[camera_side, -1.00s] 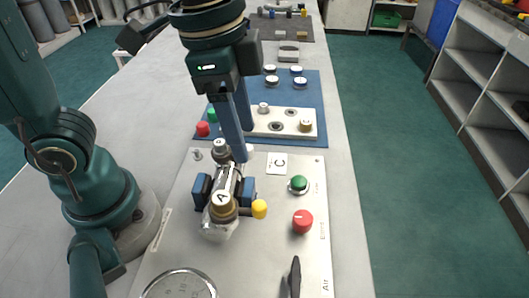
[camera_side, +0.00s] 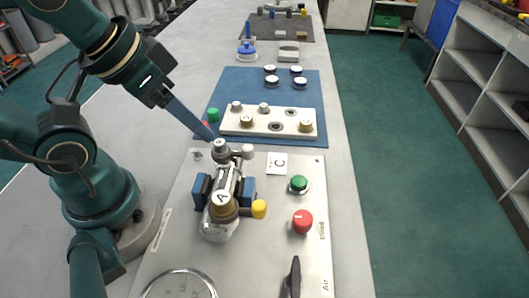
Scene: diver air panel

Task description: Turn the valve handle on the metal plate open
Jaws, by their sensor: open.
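The metal plate (camera_side: 265,262) lies on the bench in front. A black lever handle (camera_side: 292,278) sits at its near right, beside the printed word "Air". It points roughly along the plate's length, and the frame's bottom edge cuts it off. My gripper (camera_side: 211,137) is at the plate's far left edge, slanting down to the right, with its fingertips close to the small grey knob on the bottle's valve. The fingers overlap in this view. They hold nothing that I can see, and contact with the knob cannot be told. The black handle is well away from the gripper.
A bottle (camera_side: 221,225) with a yellow-ended knob (camera_side: 259,209) lies between blue clamps on the plate. A green button (camera_side: 298,184), a red knob (camera_side: 302,221) and a round gauge (camera_side: 180,287) are also there. Behind is a blue mat (camera_side: 313,92) with a white block (camera_side: 268,122).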

